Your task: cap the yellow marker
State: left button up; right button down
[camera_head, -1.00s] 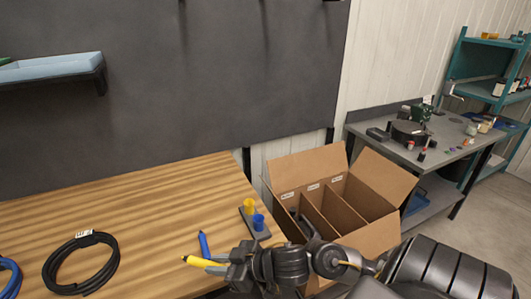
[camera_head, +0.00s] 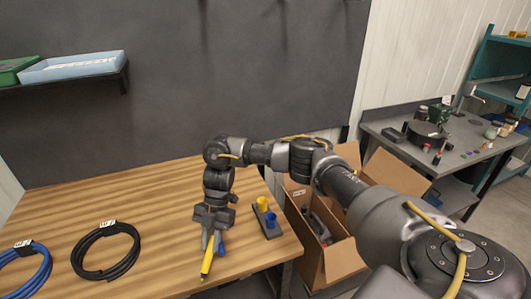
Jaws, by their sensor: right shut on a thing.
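My right gripper (camera_head: 212,232) points down over the right part of the wooden table and is shut on the yellow marker (camera_head: 207,262). The marker hangs below the fingers, tilted, with its tip toward the front. The blue marker (camera_head: 221,248) shows just behind and right of it, partly hidden by the gripper. The yellow cap (camera_head: 262,203) and the blue cap (camera_head: 270,218) stand in a dark grey holder (camera_head: 261,228) to the right of the gripper, near the table's right edge. My left gripper is not in view.
A black cable coil (camera_head: 135,262) and a blue cable coil (camera_head: 44,272) lie on the wooden table (camera_head: 165,205) to the left. An open cardboard box (camera_head: 341,262) with dividers stands beyond the table's right edge. A grey bench (camera_head: 455,155) stands farther right.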

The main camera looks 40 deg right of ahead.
jog(key=n+h, duration=0.1)
jog(key=w+d+n+h, duration=0.1)
jog(key=shift+d+r+n+p, duration=0.1)
jog(key=shift+r+n+p, duration=0.2)
jog(key=shift+n, duration=0.1)
jog(key=w+d+r+n+t+p, duration=0.1)
jog(key=d+r+n+t+p, duration=0.1)
jog(key=d+r+n, duration=0.2)
jog(key=w+d+r+n+t+p, duration=0.1)
jog(key=w+d+r+n+t, duration=0.1)
jog(key=d+r+n, duration=0.3)
jog(key=w+d+r+n+t+p, duration=0.2)
jog(key=d+r+n, duration=0.3)
jog(key=d+n, duration=0.4)
jog(key=d, duration=0.7)
jog(key=shift+w+p, duration=0.2)
jog(key=shift+p, duration=0.15)
notch_tip(320, 180, down, 8)
jog(key=b, duration=0.5)
jog(key=shift+r+b, duration=0.2)
jog(key=shift+b, duration=0.15)
jog(key=shift+f, duration=0.15)
